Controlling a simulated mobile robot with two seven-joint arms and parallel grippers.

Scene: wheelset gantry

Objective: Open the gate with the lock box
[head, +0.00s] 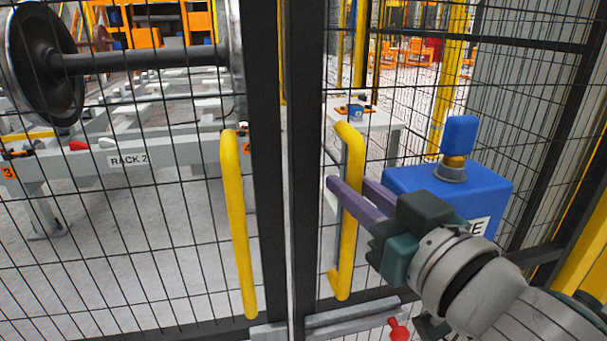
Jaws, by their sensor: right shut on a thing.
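The gate has two dark-framed mesh leaves, a left leaf (262,170) and a right leaf (305,170), which meet at a narrow seam. A yellow handle (238,225) is on the left leaf and another yellow handle (347,270) on the right leaf. My right gripper (350,193) comes in from the right, its purple fingers shut around the right yellow handle. A blue box (410,183) with a blue-topped knob (460,135) stands behind my right gripper; its label is partly hidden. I cannot tell if it is the lock box. My left gripper is out of view.
A grey bar (350,317) crosses low at the seam, with a red knob (399,329) near its right end. A grey table (375,120) stands behind the right leaf.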

